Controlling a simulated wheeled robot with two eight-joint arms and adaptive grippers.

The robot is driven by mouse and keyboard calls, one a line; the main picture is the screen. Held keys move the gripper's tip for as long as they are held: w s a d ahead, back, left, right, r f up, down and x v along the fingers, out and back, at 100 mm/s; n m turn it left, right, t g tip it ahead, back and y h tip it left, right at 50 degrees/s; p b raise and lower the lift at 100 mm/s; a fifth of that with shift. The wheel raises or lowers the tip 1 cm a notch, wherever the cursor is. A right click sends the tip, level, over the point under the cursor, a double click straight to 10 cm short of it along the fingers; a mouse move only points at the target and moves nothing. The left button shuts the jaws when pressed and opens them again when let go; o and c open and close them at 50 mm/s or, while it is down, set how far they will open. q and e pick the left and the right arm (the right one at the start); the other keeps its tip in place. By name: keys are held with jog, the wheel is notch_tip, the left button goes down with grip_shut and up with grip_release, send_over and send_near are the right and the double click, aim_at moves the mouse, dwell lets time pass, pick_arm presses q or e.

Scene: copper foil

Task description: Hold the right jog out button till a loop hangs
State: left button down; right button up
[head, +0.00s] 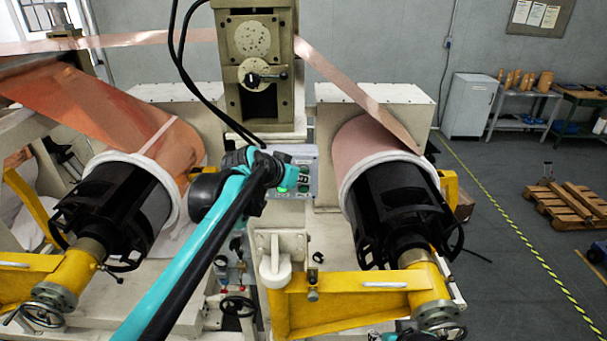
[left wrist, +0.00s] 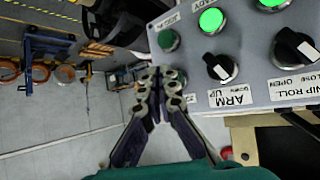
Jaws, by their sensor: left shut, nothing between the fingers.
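My left gripper (head: 272,168) is shut and empty at the left side of the grey control panel (head: 306,158). In the left wrist view the closed fingertips (left wrist: 162,78) are at the panel's edge, below a dark green button (left wrist: 168,40). They partly cover another dark round shape there; I cannot tell whether they touch or press it. The panel (left wrist: 245,65) has a lit green button (left wrist: 211,20) and black selector knobs marked ARM and NIP ROLL. The copper foil strip (head: 345,75) runs straight from the right roll (head: 372,145) up to the column.
The left copper roll (head: 105,100) sits on its black chuck. Yellow support arms (head: 345,300) hold both rolls from the front. Black cables (head: 185,60) hang near the panel. A wooden pallet (head: 565,203) and a grey cabinet (head: 468,105) stand beyond the yellow floor line.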

pick_arm(q)
jog(key=shift+w, duration=0.45)
dwell(0.3)
jog(key=shift+s, duration=0.15)
dwell(2.0)
jog(key=shift+s, duration=0.75)
jog(key=shift+s, duration=2.5)
